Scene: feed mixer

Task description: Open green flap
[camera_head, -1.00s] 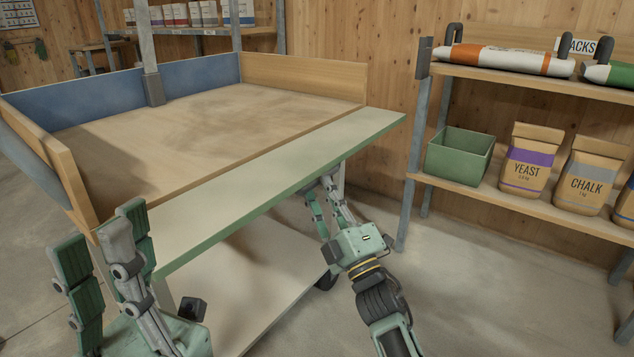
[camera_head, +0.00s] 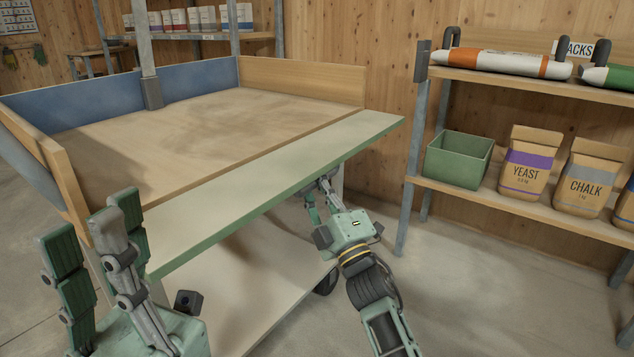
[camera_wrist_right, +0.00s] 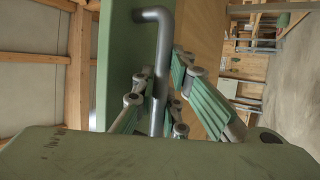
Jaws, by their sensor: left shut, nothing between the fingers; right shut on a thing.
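The green flap (camera_head: 270,183) is a long pale-green board along the front of the wooden mixing bed, roughly level with its floor. My right gripper (camera_head: 318,187) is under the flap's front edge, towards its right end, and its fingertips are partly hidden there. In the right wrist view, its fingers (camera_wrist_right: 158,98) are shut around a grey bent bar handle (camera_wrist_right: 155,17) beside the flap's green face (camera_wrist_right: 118,60). My left gripper (camera_head: 90,235) is shut and empty, fingers up, in front of the flap's left end.
The mixing bed (camera_head: 190,140) has wooden and blue side walls and a grey post. A pale lower shelf (camera_head: 250,275) lies beneath. Open floor lies before the rack.

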